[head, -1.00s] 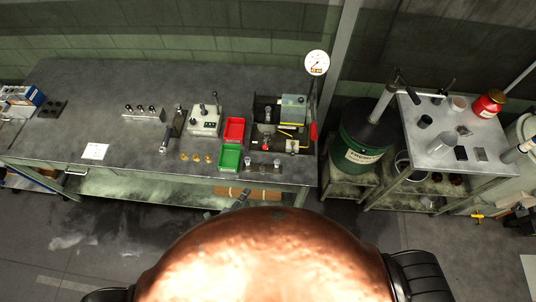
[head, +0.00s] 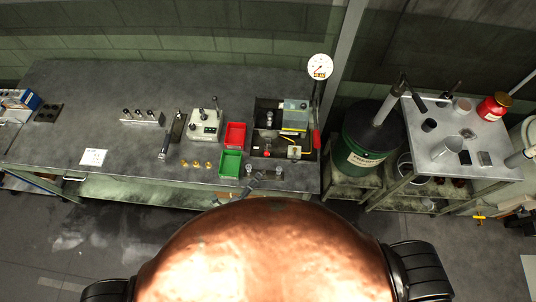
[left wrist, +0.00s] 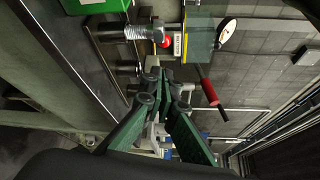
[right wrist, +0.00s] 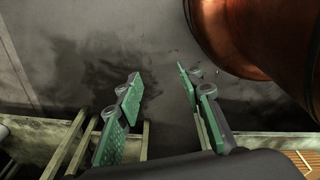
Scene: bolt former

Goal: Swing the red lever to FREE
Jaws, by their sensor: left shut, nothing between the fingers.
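The red lever handle (head: 317,139) is at the right side of the bolt former (head: 283,130), at the bench's right end. In the left wrist view the red handle (left wrist: 209,92) hangs slanted from a dark rod, beyond and right of the fingertips. My left gripper (head: 258,178) is above the bench's front edge, below and left of the lever, apart from it. The left wrist view shows its fingers (left wrist: 165,82) close together and empty. My right gripper (right wrist: 159,74) is open and empty, over the floor. I cannot read any FREE marking.
Red (head: 235,134) and green (head: 230,163) bins stand left of the former. A round gauge (head: 320,67) rises behind it. A dark green drum (head: 362,148) and a side table (head: 455,140) stand to the right. My copper body fills the bottom middle.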

